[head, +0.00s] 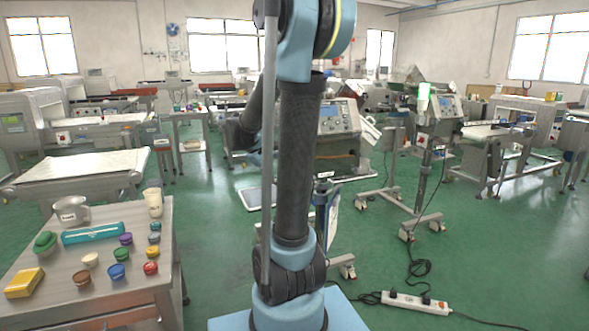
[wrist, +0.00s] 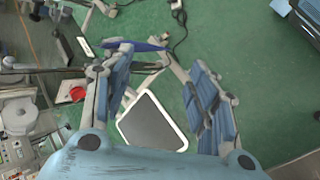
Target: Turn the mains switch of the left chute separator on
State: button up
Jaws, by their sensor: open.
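The left chute separator (head: 337,143) stands behind my arm in the head view, its grey control box and screen showing to the right of the arm. My arm hides its left part, and I cannot make out its mains switch there. My gripper (wrist: 155,64) is open in the wrist view, its two blue-grey fingers apart and nothing held between them. A small red part (wrist: 77,94) shows left of the left finger; I cannot tell whether it is the switch. In the head view the gripper is not clearly visible.
A second, similar separator (head: 440,112) stands to the right on a wheeled stand. A white-rimmed dark panel (wrist: 152,122) lies low below the fingers. A power strip (head: 415,303) and cables lie on the green floor. A table (head: 135,283) with cups stands at left.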

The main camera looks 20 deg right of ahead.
jog(key=w+d+f+n+h, duration=0.1)
jog(key=w+n+h, duration=0.15)
jog(key=w, duration=0.85)
jog(key=w+f+n+h, duration=0.15)
jog(key=w+h, duration=0.25)
jog(key=w, duration=0.7)
jog(key=w+a+f+h, duration=0.2)
jog(key=w+f+h, duration=0.1)
jog(key=w+f, duration=0.3)
jog(key=d, duration=1.7)
jog(key=shift+w+g, duration=0.3)
jog(key=c, duration=1.1)
